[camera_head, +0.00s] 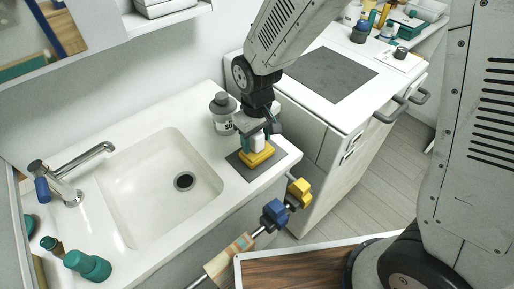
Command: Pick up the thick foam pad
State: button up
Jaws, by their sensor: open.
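A yellow block that looks like the thick foam pad (257,157) lies on a flat dark grey mat (243,170) at the right end of the sink counter. My gripper (258,143) points down right over it, with its jaws open. A white piece shows between the fingers, just above the yellow; I cannot tell whether it belongs to the pad. The fingers hide part of the pad, and I cannot tell whether they touch it.
A grey-and-white soap bottle (222,115) stands close behind and left of my gripper. The sink (150,190) with its tap (80,172) is to the left. Yellow and blue blocks (298,190) on a bar jut out by the counter's front edge. A stove counter (335,75) lies beyond.

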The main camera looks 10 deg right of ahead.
jog(key=c, duration=1.1)
